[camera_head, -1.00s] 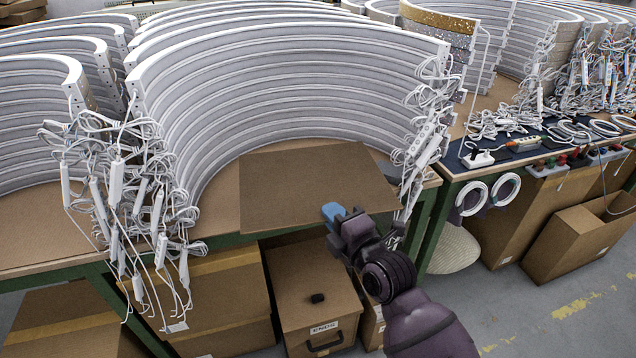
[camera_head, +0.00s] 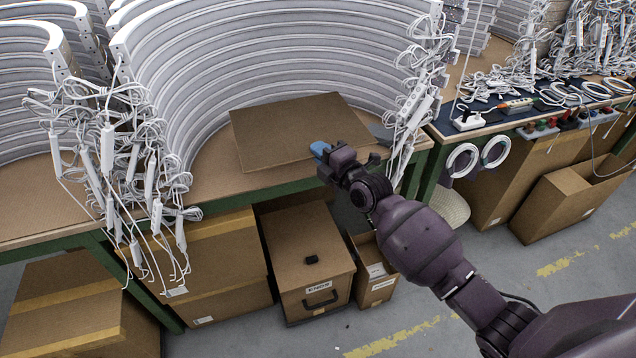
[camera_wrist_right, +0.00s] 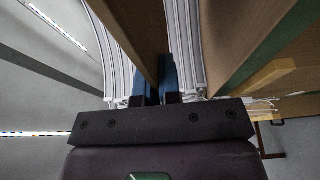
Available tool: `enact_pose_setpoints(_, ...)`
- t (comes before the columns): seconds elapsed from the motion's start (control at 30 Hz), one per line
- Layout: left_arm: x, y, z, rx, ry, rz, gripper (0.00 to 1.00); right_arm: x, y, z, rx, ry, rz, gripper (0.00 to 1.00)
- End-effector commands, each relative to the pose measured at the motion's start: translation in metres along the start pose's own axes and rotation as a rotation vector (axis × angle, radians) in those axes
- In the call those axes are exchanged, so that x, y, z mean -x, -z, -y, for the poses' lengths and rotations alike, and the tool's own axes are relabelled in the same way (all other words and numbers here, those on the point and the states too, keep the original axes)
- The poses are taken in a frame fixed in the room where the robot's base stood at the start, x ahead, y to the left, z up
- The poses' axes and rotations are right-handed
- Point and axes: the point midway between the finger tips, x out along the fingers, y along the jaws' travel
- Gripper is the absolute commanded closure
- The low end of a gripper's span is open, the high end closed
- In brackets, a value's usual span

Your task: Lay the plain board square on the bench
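The plain brown board (camera_head: 285,135) is over the wooden bench (camera_head: 215,190), in front of the stacked white arcs. Its front edge slants relative to the bench's front edge, and its left front corner is behind that edge. My right gripper (camera_head: 322,152), with blue fingertips, is at the board's front right edge. In the right wrist view the board (camera_wrist_right: 136,30) runs down between the close-set fingers (camera_wrist_right: 160,85), which are shut on it. I cannot tell whether the board's underside touches the bench. My left gripper is not in view.
White arcs (camera_head: 270,60) curve close behind the board. Tangled white cables (camera_head: 140,170) hang at left, and more cables (camera_head: 415,100) hang close to the board's right. Cardboard boxes (camera_head: 305,260) stand below the bench. Bare bench top shows left of the board.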

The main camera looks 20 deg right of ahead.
Motion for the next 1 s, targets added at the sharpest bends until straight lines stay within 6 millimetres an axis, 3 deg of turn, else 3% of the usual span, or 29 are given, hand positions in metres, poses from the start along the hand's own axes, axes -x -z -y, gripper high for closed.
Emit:
enact_pose_setpoints(0.03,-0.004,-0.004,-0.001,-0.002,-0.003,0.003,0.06,0.0,0.0,0.018,-0.003,0.008,0.0,1.0)
enact_pose_setpoints(0.1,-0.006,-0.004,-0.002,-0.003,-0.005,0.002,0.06,0.001,0.0,0.031,-0.002,0.008,0.0,1.0)
enact_pose_setpoints(0.43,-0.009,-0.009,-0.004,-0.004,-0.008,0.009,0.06,0.0,0.0,0.056,0.001,0.001,0.0,1.0)
enact_pose_setpoints(0.7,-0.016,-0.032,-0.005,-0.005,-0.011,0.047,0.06,0.001,0.0,0.101,0.0,0.007,-0.001,1.0)
enact_pose_setpoints(1.0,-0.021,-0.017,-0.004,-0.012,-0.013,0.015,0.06,0.0,0.0,0.105,0.002,-0.002,0.0,1.0)
